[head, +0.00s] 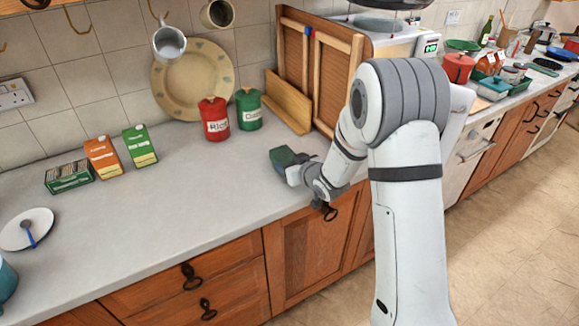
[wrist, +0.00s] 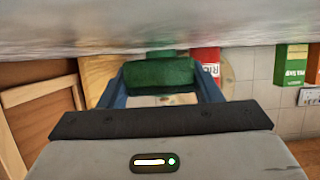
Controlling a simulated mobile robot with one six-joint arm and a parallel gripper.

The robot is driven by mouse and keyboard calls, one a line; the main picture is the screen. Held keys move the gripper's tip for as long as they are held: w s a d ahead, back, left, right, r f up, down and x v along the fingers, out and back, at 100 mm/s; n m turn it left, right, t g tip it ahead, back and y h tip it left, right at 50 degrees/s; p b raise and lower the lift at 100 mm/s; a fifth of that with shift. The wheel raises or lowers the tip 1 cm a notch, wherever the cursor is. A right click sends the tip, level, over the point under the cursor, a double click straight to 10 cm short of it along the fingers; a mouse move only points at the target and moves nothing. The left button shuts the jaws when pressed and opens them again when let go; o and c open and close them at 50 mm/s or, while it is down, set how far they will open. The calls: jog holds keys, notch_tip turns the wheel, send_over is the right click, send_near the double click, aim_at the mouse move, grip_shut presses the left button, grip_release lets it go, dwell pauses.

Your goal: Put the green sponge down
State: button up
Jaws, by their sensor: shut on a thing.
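The green sponge (head: 283,156) is held between the fingers of my gripper (head: 290,168), low over the grey worktop (head: 200,190) near its front edge. The wrist view, which is upside down, shows the sponge (wrist: 160,73) spanning the gap between my two blue fingers (wrist: 160,88). The gripper is shut on it. I cannot tell whether the sponge touches the worktop or hangs just above it.
Behind the sponge stand a red rice canister (head: 214,119) and a green canister (head: 248,108). Cartons (head: 103,157) and a box of packets (head: 69,176) stand left. A wooden rack (head: 316,70) stands behind right. The worktop left of the sponge is clear.

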jog(key=shift+f, duration=0.65)
jog(key=shift+f, duration=0.15)
jog(key=o, duration=0.9)
